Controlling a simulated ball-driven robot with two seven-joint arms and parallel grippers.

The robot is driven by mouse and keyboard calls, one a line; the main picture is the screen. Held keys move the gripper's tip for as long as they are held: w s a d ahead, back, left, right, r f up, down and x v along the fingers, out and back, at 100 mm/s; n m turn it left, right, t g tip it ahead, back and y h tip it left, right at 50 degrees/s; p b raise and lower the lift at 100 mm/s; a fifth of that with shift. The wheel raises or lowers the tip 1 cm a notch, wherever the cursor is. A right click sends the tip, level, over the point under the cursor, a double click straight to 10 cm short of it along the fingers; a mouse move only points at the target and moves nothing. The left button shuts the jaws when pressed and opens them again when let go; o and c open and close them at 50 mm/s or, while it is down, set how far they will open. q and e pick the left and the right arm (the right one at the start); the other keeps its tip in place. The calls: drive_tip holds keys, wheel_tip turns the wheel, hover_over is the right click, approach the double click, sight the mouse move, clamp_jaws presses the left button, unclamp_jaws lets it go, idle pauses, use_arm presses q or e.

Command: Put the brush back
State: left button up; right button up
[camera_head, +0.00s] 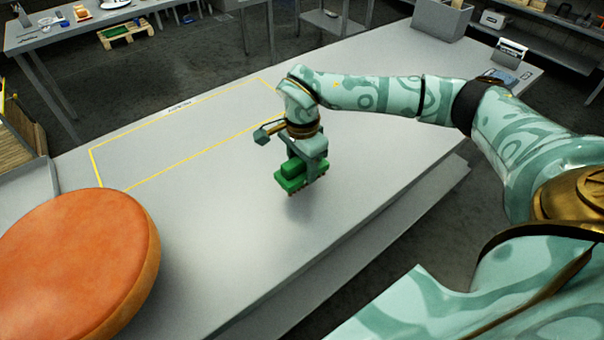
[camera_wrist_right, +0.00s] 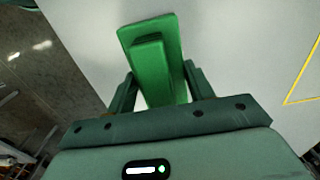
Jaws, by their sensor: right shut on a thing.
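The green brush (camera_head: 293,175) has a block body with a raised grip on top and brownish bristles below. My right gripper (camera_head: 308,160) is shut on it and holds it over the grey table (camera_head: 230,220). It looks slightly above the surface, though the exact gap is hard to tell. In the right wrist view the brush (camera_wrist_right: 152,60) lies between the two fingers of the right gripper (camera_wrist_right: 155,90), its long end pointing away. A yellow outlined area (camera_head: 180,140) is marked on the table beyond and left of the gripper. My left gripper is not in view.
A large orange cheese wheel (camera_head: 75,265) fills the table's near left. A grey bin (camera_head: 441,20) and a small stand with a card (camera_head: 510,52) are at the far right end. The middle of the table is clear.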

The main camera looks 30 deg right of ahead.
sight(302, 174)
wheel_tip(302, 174, down, 4)
drive_tip(key=shift+w+d+r+b, duration=0.1)
drive_tip(key=shift+r+b, duration=0.05)
drive_tip(key=shift+b, duration=0.25)
drive_tip(key=shift+r, duration=0.1)
drive_tip(key=o, duration=0.9)
wheel_tip(302, 174, up, 12)
drive_tip(key=p, duration=0.2)
drive_tip(key=shift+p, duration=0.3)
drive_tip(key=shift+r, duration=0.1)
